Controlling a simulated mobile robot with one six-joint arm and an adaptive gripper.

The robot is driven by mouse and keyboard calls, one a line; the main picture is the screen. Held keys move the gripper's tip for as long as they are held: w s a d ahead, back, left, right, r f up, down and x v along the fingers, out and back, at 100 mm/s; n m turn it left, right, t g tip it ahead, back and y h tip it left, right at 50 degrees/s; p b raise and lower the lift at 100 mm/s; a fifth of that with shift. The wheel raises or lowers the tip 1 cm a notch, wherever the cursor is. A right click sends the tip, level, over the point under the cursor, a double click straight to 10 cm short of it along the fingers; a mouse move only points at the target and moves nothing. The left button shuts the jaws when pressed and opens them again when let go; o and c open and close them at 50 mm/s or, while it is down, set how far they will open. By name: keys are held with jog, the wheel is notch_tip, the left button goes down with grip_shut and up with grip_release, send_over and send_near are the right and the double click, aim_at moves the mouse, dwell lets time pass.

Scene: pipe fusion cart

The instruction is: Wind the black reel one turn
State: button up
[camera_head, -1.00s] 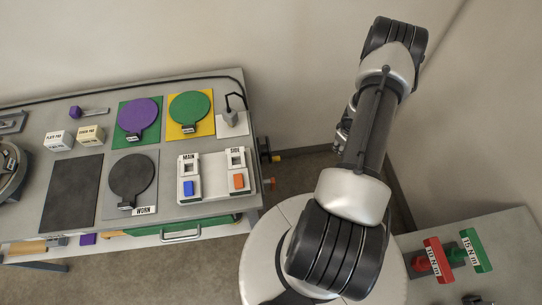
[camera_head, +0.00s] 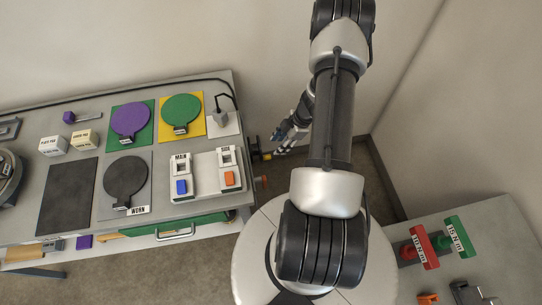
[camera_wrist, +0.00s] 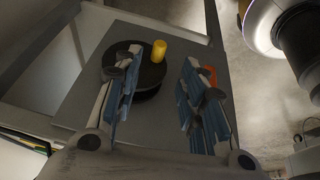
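The black reel (camera_wrist: 151,77) is a dark disc on a grey panel in the wrist view, with a yellow knob (camera_wrist: 158,50) standing near its far edge. In the head view the reel (camera_head: 254,146) shows edge-on at the cart's right end, and its yellow knob (camera_head: 267,156) sticks out to the right. My gripper (camera_wrist: 162,98) is open and empty, its blue-padded fingers on either side of the reel in the picture. The fingers appear apart from the knob. In the head view my gripper (camera_head: 284,136) is just right of the reel, partly behind my arm.
The cart top (camera_head: 85,145) carries pads, discs and switches. A side table (camera_head: 490,235) with red and green tools stands at right.

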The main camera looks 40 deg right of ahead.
aim_at(259, 149)
jog(key=b+x, duration=0.2)
jog(key=x, duration=0.7)
jog(key=shift+c, duration=0.4)
grip_shut()
